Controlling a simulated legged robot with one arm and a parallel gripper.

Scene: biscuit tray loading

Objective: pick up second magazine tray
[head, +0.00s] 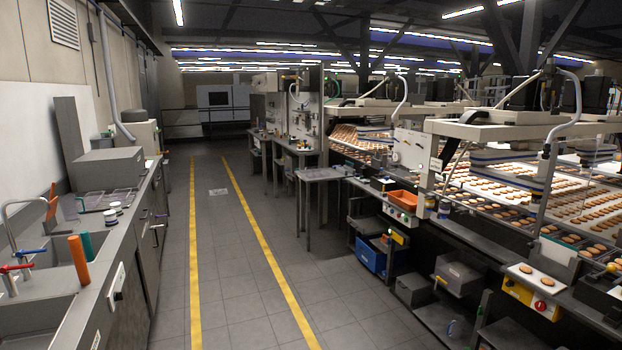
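Neither my arm nor my gripper shows in the head view. A row of dark, shallow compartments with biscuits (560,243) runs along the front of the biscuit line at right. I cannot tell whether any of these is a magazine tray, or which is the second one. Flat, clear-looking trays (103,199) lie on the left counter, beside small white tubs (110,216). An orange bin (404,200) sits on the ledge of the biscuit line.
At right stand a small table (322,174), a blue crate (371,254) and a yellow control box (528,300).

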